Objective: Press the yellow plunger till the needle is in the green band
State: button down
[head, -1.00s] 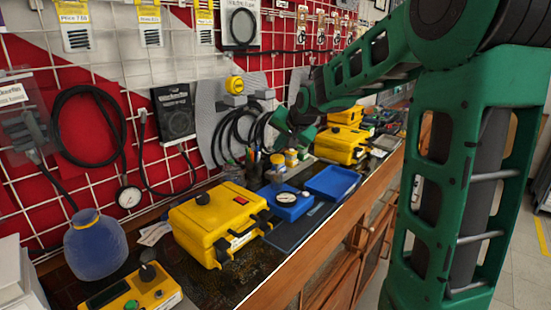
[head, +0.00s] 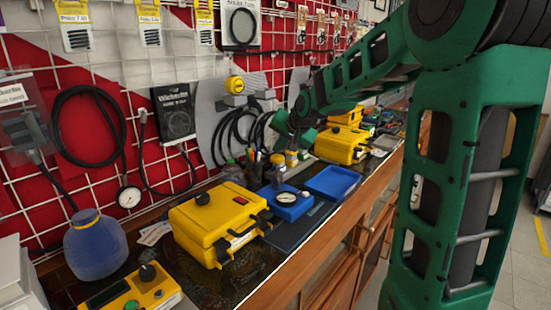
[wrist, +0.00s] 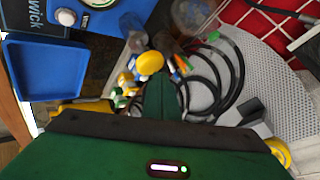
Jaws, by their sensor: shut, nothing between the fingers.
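A blue regulator box (head: 287,203) with a round white gauge (head: 287,197) stands on the bench; its needle and green band are too small to read. Part of the box also shows at the top of the wrist view (wrist: 95,20). A round yellow cap (wrist: 150,62), apparently the plunger, lies just beyond my fingertips in the wrist view. It seems to match the yellow top (head: 278,158) behind the gauge in the head view. My gripper (wrist: 160,82) is shut and empty, pointing toward the cap; I see no clear contact. In the head view my gripper (head: 290,140) hangs above the bench.
A blue tray (head: 332,182) sits right of the gauge. Yellow cases (head: 215,222) stand on both sides. Pens, small jars and coiled black hoses (wrist: 225,75) crowd the space by the red wall grid.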

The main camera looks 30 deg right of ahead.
aim_at(278, 156)
jog(key=shift+f, duration=1.6)
dwell(1.4)
jog(key=shift+r, duration=2.05)
jog(key=shift+r, duration=2.5)
dwell(0.4)
